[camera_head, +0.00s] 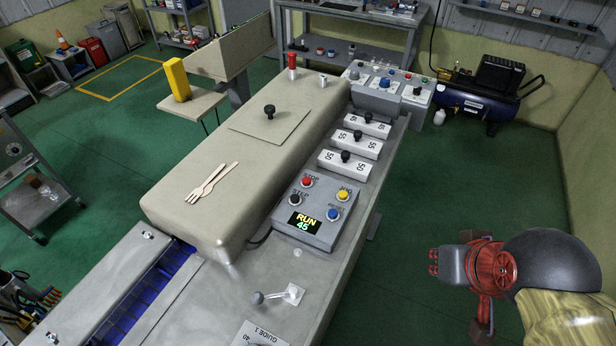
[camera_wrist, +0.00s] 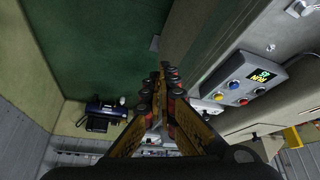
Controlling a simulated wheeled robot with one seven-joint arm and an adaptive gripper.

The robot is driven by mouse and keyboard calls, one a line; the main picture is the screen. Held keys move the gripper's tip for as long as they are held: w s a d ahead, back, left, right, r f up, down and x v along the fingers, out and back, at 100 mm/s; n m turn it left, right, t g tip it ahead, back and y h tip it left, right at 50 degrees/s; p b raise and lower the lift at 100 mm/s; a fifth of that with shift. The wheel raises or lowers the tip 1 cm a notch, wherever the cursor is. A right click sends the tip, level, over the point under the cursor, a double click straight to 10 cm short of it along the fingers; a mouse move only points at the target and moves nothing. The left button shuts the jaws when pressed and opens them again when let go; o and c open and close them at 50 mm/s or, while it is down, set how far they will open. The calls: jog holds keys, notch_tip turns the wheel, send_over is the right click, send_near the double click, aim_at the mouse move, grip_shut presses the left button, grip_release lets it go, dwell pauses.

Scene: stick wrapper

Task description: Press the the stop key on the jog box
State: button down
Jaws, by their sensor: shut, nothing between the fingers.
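The jog box (camera_head: 318,238) is a grey box on the machine's deck. It has red (camera_head: 307,182), yellow (camera_head: 342,195), black (camera_head: 295,200) and blue (camera_head: 333,214) keys and a display reading "RUN 45". The label by the red key is too blurred to read surely. In the wrist view the box (camera_wrist: 232,76) lies right of my fingers, with the red key (camera_wrist: 234,85) showing. My gripper (camera_head: 435,262) is shut and empty, over the floor right of the machine, apart from the box. Its fingertips are close together in the wrist view (camera_wrist: 165,75).
The space between my gripper and the machine is clear. A blue compressor (camera_head: 478,103) stands at the back.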

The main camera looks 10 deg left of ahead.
jog(key=w+a+r+n+t+p, duration=0.2)
jog(key=w+r+n+p, duration=0.2)
jog(key=w+n+p, duration=0.5)
jog(key=w+a+r+n+t+p, duration=0.15)
jog(key=w+r+n+p, duration=0.3)
jog(key=w+n, duration=0.65)
jog(key=n+g+y+p, duration=0.3)
jog(key=n+y+p, duration=0.5)
jog(key=n, duration=0.8)
send_over(309, 179)
jog(key=p, duration=0.1)
notch_tip(309, 179, down, 6)
jog(key=h, duration=0.1)
notch_tip(309, 179, down, 9)
jog(key=b, duration=0.7)
jog(key=shift+r+b, duration=0.15)
jog(key=shift+b, duration=0.2)
